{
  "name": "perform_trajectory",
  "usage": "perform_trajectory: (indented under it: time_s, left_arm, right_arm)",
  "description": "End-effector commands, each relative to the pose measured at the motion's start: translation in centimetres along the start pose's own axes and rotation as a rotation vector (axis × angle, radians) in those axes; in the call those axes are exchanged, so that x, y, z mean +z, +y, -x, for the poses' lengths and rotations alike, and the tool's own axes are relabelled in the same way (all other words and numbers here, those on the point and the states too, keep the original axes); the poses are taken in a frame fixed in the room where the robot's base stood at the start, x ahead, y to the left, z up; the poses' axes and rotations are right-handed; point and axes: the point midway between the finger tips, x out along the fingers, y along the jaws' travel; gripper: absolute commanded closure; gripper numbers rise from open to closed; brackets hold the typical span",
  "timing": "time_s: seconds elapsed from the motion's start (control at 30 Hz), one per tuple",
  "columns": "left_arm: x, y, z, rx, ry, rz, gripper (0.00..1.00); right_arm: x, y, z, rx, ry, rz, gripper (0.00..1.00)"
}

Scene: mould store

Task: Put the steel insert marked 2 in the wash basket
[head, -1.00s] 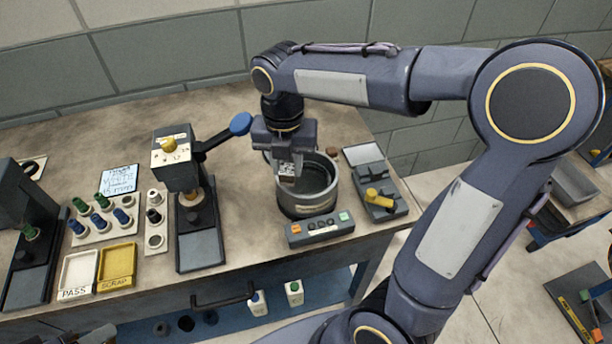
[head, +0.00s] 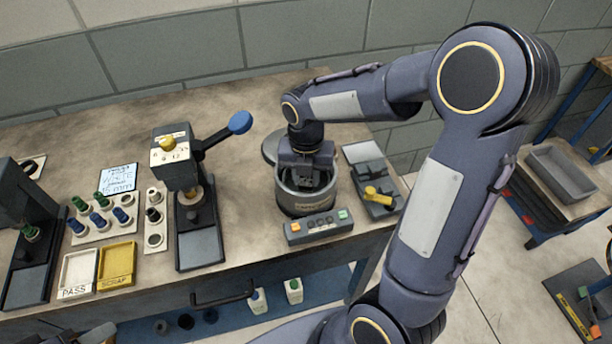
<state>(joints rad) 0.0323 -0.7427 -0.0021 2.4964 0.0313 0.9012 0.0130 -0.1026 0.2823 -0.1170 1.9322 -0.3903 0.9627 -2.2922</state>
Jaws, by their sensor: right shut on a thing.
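My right gripper (head: 306,182) points down into the mouth of a round steel tank (head: 308,207) with a label on its front. It is shut on a small grey block, seemingly the steel insert (head: 306,180), which is mostly hidden by the jaws. I cannot read a mark on it. The insert is at about rim height or inside the tank; I cannot tell whether it touches anything. The wash basket cannot be made out; the tank's inside is mostly hidden by the gripper. Dark parts at the bottom left edge may be my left gripper (head: 92,336), too cut off to judge.
A control box (head: 319,227) with buttons stands before the tank, a round lid (head: 271,147) behind it. A fixture with a yellow handle (head: 377,194) is to the right. A press with a blue-knobbed lever (head: 240,122) stands left, beside PASS (head: 78,271) and SCRAP (head: 117,262) trays.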

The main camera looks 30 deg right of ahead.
Motion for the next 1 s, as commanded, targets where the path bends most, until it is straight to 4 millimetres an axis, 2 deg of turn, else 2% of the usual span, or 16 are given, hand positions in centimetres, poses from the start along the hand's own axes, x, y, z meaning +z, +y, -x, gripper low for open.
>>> perform_trajectory:
  time_s: [0.13,0.17,0.3,0.67,0.77,1.0]
  left_arm:
    - [0.1,-0.1,-0.3,0.000,0.000,0.000,0.54]
    - [0.1,-0.1,-0.2,0.000,0.000,0.000,0.54]
    - [0.1,-0.1,-0.2,0.000,0.000,0.000,0.54]
    - [-0.1,0.1,0.1,0.000,0.000,0.000,0.54]
    - [-0.1,0.0,0.1,0.000,0.000,0.000,0.54]
    - [-0.1,0.1,0.3,0.000,0.000,0.000,0.54]
  right_arm:
    - [0.0,0.0,-0.4,0.000,-0.001,0.000,1.00]
    - [0.0,0.0,-0.3,0.000,0.000,0.000,0.67]
    - [0.0,0.0,-0.3,0.000,0.000,0.000,0.49]
    - [0.0,0.1,0.4,0.001,-0.002,0.000,0.49]
    - [0.1,0.1,1.6,0.004,-0.005,0.000,0.49]
    - [0.1,0.1,6.8,0.005,-0.005,0.000,0.49]
